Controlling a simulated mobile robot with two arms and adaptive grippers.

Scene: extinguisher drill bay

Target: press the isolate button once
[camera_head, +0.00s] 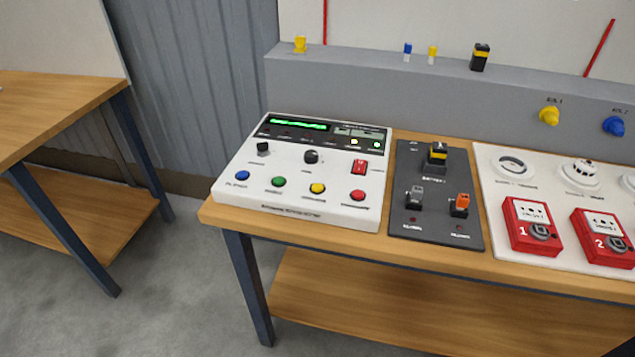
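A white control panel (268,207) lies at the left end of the wooden bench. Along its front edge sit a blue button (242,175), a green button (278,181), a yellow button (317,188) and a red button (357,195). Their small labels are too blurred to read, so I cannot tell which is the isolate button. Behind them are a black switch (263,148), a black knob (310,156) and a red switch (359,167). A lit green display (299,125) is at the panel's back. Neither of my grippers is in view.
Right of the panel lies a dark battery plate (405,162) with connectors, then a white board (489,165) with red call points (532,226) and detectors. A grey ledge (360,88) runs behind. Another wooden table (50,105) stands left, with open floor (180,285) between.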

